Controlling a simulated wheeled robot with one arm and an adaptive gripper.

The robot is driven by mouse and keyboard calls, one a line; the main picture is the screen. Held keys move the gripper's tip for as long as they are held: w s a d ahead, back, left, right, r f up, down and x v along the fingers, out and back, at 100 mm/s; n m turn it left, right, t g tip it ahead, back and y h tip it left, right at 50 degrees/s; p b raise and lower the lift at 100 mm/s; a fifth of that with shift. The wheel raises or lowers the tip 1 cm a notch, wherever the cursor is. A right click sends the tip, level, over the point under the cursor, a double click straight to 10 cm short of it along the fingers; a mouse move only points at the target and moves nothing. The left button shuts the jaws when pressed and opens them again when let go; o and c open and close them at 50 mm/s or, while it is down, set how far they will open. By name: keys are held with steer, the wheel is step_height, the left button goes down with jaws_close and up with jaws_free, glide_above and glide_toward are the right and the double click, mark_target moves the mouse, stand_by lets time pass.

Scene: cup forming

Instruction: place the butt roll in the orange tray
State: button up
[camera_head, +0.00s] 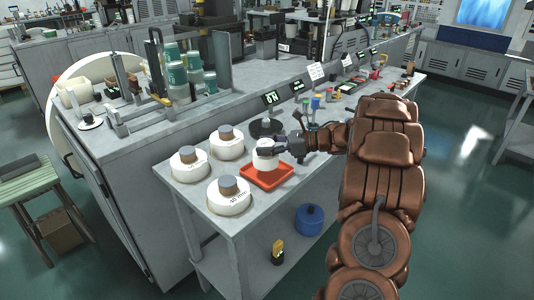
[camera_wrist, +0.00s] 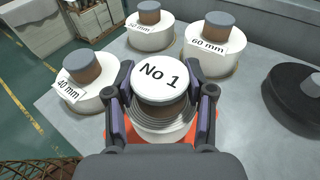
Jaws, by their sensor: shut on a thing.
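The butt roll appears to be the white roll (camera_head: 265,161) with a round cap marked "No 1" in the wrist view (camera_wrist: 163,92). My gripper (camera_head: 279,147) has come to it from the right and is shut on it, with a finger on each side in the wrist view (camera_wrist: 167,88). The roll is upright at the orange tray (camera_head: 268,182), over its back part. I cannot tell whether its base touches the tray floor. Orange also shows below the roll in the wrist view (camera_wrist: 187,142). The roll hides part of the tray.
Large white rolls with grey-brown cores stand close by: one at the left (camera_head: 189,168), one behind (camera_head: 227,147) and one in front (camera_head: 229,200). A dark round stand (camera_head: 266,128) is behind the tray. The bench (camera_head: 278,205) is clear in front of the tray.

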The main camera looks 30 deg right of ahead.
step_height(320, 180, down, 3)
steer(key=shift+f+p, duration=0.1)
steer(key=shift+p, duration=0.45)
steer(key=shift+f, duration=0.15)
steer(key=shift+f+b, duration=0.2)
steer(key=shift+b, duration=0.25)
steer(key=o, duration=1.2)
steer(key=shift+o, duration=0.2)
steer(key=shift+r, duration=0.1)
steer(key=shift+r+p, duration=0.15)
steer(key=shift+p, duration=0.2)
steer(key=shift+s+d, duration=0.15)
steer(key=shift+d, duration=0.05)
steer(key=b+v, duration=0.3)
steer(key=v, duration=0.8)
steer(key=shift+s+d, duration=0.2)
steer(key=shift+s, duration=0.05)
